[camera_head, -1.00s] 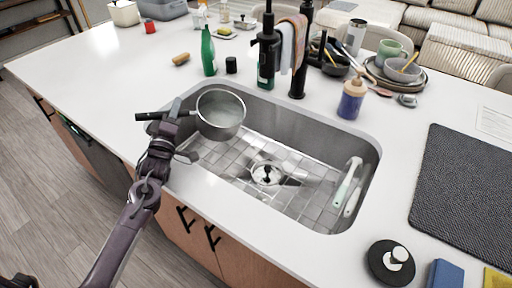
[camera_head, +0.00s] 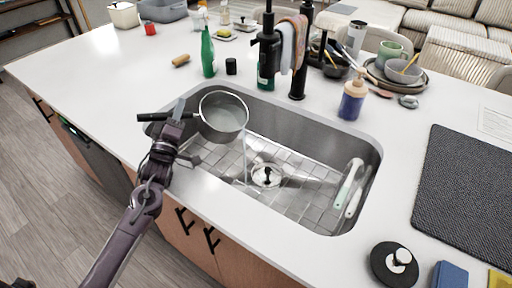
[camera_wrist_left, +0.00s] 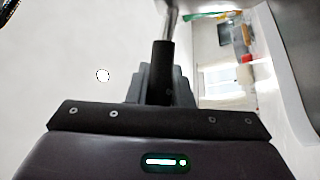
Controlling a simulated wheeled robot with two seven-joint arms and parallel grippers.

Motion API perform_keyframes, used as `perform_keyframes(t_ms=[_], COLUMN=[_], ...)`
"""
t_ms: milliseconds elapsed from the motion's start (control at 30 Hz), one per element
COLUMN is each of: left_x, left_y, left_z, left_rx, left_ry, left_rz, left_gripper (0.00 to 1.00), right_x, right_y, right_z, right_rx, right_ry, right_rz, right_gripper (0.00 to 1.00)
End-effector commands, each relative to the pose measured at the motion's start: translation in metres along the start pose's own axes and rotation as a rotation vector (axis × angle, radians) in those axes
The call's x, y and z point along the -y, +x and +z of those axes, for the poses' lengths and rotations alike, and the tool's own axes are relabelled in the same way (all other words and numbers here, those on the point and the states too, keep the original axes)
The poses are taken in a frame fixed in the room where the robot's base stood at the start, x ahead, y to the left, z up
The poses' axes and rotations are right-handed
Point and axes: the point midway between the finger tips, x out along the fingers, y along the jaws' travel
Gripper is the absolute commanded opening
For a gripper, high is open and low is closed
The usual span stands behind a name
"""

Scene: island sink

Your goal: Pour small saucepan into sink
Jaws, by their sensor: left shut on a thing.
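The small saucepan (camera_head: 222,118) is a grey metal pan with a black handle (camera_head: 150,117). It is held over the left part of the sink (camera_head: 300,118), tilted towards the right. A thin clear stream falls from its rim towards the sink floor. In the left wrist view the black handle (camera_wrist_left: 161,72) stands between the fingers, and the pan's bowl is mostly out of sight. My right gripper is not in view.
A green bottle (camera_head: 208,54) and a black faucet (camera_head: 268,45) stand behind the sink. A soap bottle (camera_head: 352,99) stands at its back right. A white-and-green brush (camera_head: 348,182) leans inside the sink's right end. A black lid (camera_head: 394,262) lies on the counter at front right.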

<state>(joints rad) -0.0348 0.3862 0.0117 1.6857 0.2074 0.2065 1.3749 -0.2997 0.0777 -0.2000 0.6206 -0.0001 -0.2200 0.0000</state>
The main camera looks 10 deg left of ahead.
Motion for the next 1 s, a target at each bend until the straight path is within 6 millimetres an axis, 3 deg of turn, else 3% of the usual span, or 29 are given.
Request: perform_keyframes(t_ms=[1000], left_x=[-0.0075], left_y=[-0.0014], left_z=[0.0020], left_rx=[-0.004], left_ry=[0.034], left_rz=[0.027], left_gripper=[0.00], right_x=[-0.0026], right_y=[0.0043], right_z=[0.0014], right_rx=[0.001], right_ry=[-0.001], right_rz=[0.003], right_gripper=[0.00])
